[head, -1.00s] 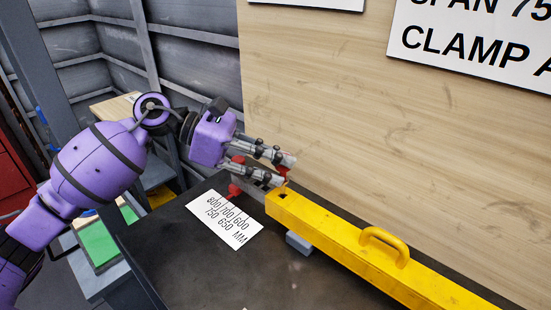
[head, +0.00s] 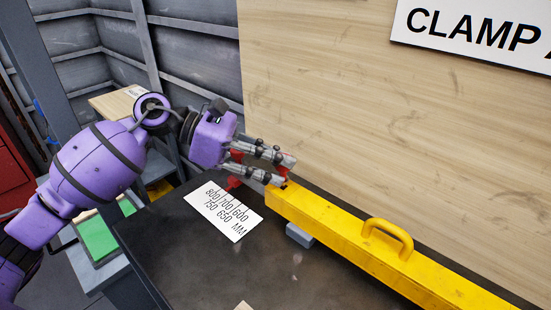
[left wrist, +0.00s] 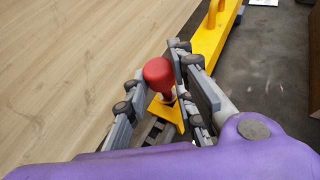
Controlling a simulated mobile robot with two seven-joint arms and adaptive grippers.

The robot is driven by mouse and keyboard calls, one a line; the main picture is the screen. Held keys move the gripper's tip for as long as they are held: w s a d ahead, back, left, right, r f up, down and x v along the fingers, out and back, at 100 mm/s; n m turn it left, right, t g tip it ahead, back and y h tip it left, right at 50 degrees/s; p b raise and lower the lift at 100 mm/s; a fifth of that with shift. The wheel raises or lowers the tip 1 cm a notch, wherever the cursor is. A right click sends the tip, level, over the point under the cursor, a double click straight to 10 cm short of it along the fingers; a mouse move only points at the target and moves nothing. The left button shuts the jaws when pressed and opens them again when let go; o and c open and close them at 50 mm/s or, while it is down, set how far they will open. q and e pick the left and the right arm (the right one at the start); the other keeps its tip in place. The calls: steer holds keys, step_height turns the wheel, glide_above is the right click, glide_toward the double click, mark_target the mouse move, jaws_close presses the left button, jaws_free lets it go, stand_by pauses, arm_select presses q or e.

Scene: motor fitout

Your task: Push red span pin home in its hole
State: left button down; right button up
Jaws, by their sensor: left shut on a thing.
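The red span pin shows in the left wrist view as a rounded red head (left wrist: 158,72) with a short stem below it, over a yellow part. My left gripper (head: 286,170) is shut on the pin at the near-left end of the yellow beam (head: 335,231). In the left wrist view the left gripper's fingers (left wrist: 163,80) stand on either side of the red head. In the head view the fingers mostly hide the pin and its hole. I cannot tell how deep the pin sits. My right gripper is not in view.
A white scale card (head: 224,211) marked in MM lies on the dark tabletop (head: 190,260), with a red pointer (head: 233,183) at its far edge. The beam has a yellow handle (head: 386,232) and rests by a grey block (head: 299,235). A wooden board (head: 330,90) stands behind.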

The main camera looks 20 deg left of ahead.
arm_select(q)
steer(key=shift+f+b, duration=0.5)
steer(key=shift+f, duration=0.3)
steer(key=c, duration=1.4)
jaws_free()
steer(key=v, duration=1.2)
steer(key=shift+a, duration=0.1)
